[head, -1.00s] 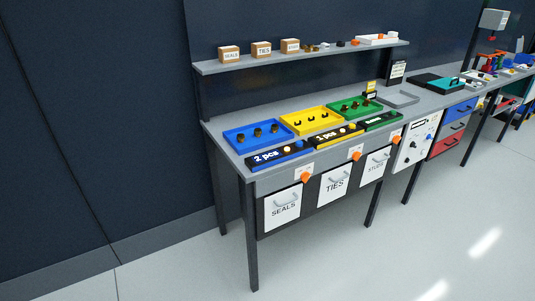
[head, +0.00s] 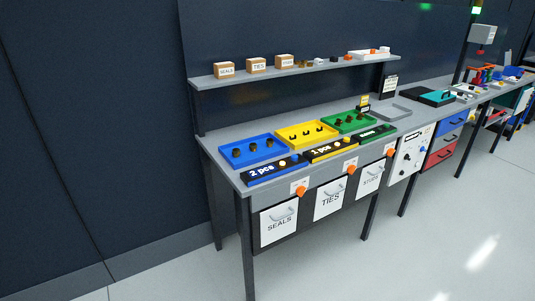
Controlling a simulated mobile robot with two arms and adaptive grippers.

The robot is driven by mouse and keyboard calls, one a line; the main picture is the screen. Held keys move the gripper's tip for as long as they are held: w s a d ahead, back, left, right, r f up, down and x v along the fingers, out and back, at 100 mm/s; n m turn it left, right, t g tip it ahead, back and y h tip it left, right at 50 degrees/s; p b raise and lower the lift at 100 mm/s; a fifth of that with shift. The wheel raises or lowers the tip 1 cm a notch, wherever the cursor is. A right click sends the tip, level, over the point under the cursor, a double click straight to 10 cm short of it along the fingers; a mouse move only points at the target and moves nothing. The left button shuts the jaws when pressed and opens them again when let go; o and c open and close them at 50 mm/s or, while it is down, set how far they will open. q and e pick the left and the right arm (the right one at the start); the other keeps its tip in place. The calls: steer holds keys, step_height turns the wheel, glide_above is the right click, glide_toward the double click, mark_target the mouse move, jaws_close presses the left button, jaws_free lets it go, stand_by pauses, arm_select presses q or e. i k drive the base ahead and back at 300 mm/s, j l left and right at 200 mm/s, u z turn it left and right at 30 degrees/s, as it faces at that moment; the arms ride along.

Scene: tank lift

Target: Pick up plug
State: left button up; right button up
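Neither of my grippers shows in the head view. I cannot pick out a plug for certain. Several small dark pieces stand in a blue tray (head: 229,149), a yellow tray (head: 281,136) and a green tray (head: 329,126) on the workbench (head: 221,166). Small brown, white, dark and orange items lie on the shelf (head: 232,80) above, too small to tell apart. A white tray (head: 371,54) with orange bits is at the shelf's right end.
Below are drawers labelled SEALS (head: 279,224), TIES (head: 329,201) and STUDS (head: 371,180), with orange knobs above. A white control panel (head: 409,153) and blue and red drawers stand further right. The floor (head: 420,240) in front is clear.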

mark_target(270, 142)
steer(key=i+j+z, duration=0.2)
steer(key=i+j, duration=0.2)
steer(key=j, duration=0.2)
steer(key=i+j+z, duration=0.2)
steer(key=i+j, duration=0.2)
steer(key=j, duration=0.25)
steer(key=i+j+z, duration=0.15)
steer(key=j, duration=0.2)
steer(key=i+j+z, duration=0.1)
steer(key=j, duration=0.25)
steer(key=i, duration=0.05)
